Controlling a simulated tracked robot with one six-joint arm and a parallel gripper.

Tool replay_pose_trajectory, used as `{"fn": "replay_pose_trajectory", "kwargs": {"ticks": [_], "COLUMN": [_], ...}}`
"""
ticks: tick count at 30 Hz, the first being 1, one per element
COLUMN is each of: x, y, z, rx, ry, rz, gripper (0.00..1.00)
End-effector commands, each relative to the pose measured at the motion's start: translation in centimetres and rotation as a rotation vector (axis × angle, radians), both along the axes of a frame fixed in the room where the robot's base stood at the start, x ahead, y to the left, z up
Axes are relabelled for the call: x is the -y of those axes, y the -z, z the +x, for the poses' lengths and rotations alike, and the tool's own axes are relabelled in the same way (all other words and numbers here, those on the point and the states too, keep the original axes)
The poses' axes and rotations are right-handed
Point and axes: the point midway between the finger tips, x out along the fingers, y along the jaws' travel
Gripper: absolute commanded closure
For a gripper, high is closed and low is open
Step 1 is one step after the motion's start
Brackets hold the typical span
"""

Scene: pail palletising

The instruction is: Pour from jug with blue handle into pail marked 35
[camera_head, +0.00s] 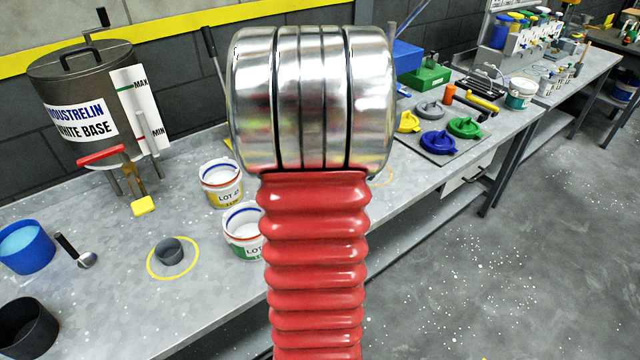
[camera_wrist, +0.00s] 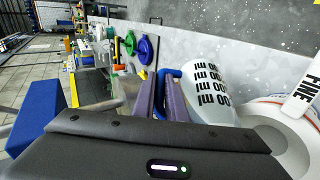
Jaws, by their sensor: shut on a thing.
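In the wrist view, a white jug (camera_wrist: 208,88) with black "ml" markings has a blue handle (camera_wrist: 171,76). My gripper (camera_wrist: 164,92) is shut on this handle. I cannot tell how far the jug is tilted. In the head view my arm hides the jug and gripper. Two white pails stand on the bench left of my arm: one with a yellow "LOT" label (camera_head: 221,183), one with a green "LOT" label (camera_head: 243,236). Their numbers are partly hidden or unreadable, so I cannot tell which is marked 35. A white round rim (camera_wrist: 282,128) lies beside the jug in the wrist view.
A large grey tank (camera_head: 85,75) stands at the back left. A blue container (camera_head: 24,248), a dark container (camera_head: 28,328) and a ladle (camera_head: 76,251) are at left. Coloured lids (camera_head: 437,142) lie right of my arm.

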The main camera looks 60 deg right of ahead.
Motion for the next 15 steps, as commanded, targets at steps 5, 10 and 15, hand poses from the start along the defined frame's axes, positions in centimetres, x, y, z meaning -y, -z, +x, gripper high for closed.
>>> {"fn": "replay_pose_trajectory", "kwargs": {"ticks": [5, 10, 15], "x": [-0.09, -0.2, -0.35], "y": [-0.13, -0.17, -0.2], "z": [0.29, 0.39, 0.53], "rx": [-0.019, -0.038, -0.059], "ry": [-0.003, -0.001, 0.0], "rz": [-0.019, -0.034, -0.05], "gripper": [1.0, 1.0, 1.0]}}
